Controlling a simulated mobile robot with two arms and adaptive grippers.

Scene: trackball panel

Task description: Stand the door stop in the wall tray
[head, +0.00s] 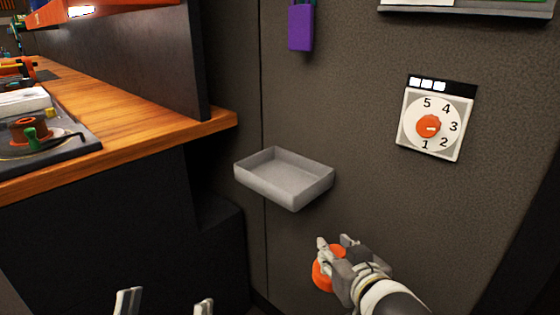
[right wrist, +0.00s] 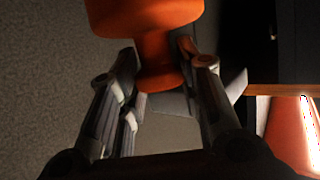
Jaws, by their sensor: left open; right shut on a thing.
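The wall tray (head: 258,182) is a shallow grey open box on the dark wall, and it looks empty. My right gripper (head: 334,245) is shut on the orange door stop (head: 323,275), below and slightly right of the tray, apart from it. In the right wrist view the door stop (right wrist: 146,18) has a broad end beyond the fingers and a narrower part between them. A pale grey surface behind the fingers there may be the tray. My left gripper (head: 165,304) is open and empty at the bottom edge of the head view, with only its fingertips showing.
A wooden bench (head: 150,125) with tools and a dark mat (head: 75,145) stands left of the tray. A purple block (head: 301,28) hangs above the tray. A dial panel (head: 432,124) with an orange knob is at the right. The wall between tray and dial is clear.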

